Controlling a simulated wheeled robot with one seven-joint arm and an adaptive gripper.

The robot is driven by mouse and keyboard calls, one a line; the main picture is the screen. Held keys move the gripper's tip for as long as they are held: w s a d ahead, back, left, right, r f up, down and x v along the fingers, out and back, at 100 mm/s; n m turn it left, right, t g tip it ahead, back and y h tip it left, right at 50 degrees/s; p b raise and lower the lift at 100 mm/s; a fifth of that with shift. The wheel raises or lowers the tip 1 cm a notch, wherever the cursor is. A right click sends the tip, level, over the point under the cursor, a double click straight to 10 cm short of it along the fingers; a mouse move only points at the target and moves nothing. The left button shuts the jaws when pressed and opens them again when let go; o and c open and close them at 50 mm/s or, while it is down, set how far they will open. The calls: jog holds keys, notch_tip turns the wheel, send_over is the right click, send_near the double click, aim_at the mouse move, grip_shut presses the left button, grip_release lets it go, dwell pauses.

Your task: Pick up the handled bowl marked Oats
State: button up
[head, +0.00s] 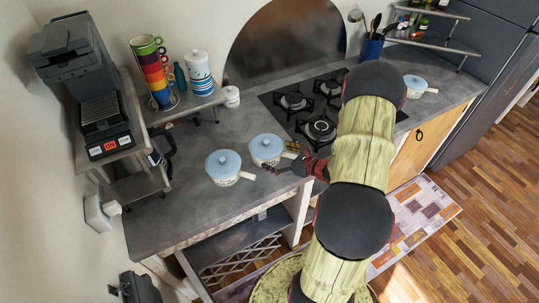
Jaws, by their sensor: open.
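A third handled bowl (415,87) is far off at the right, beyond the stove. The markings are too small to read, so I cannot tell which is Oats. My gripper (276,168) is open, just in front of the second bowl and right of the front left bowl's handle. My arm hides part of the counter and stove.
A black gas stove (318,128) lies right of the bowls. A coffee machine (103,115) and a shelf with stacked colourful mugs (152,70) stand at the left and back. The counter (190,205) is clear in front of the left bowl.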

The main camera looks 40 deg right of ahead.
jog(key=shift+x, duration=1.05)
jog(key=c, duration=0.4)
jog(key=c, duration=1.4)
jog(key=shift+c, duration=0.2)
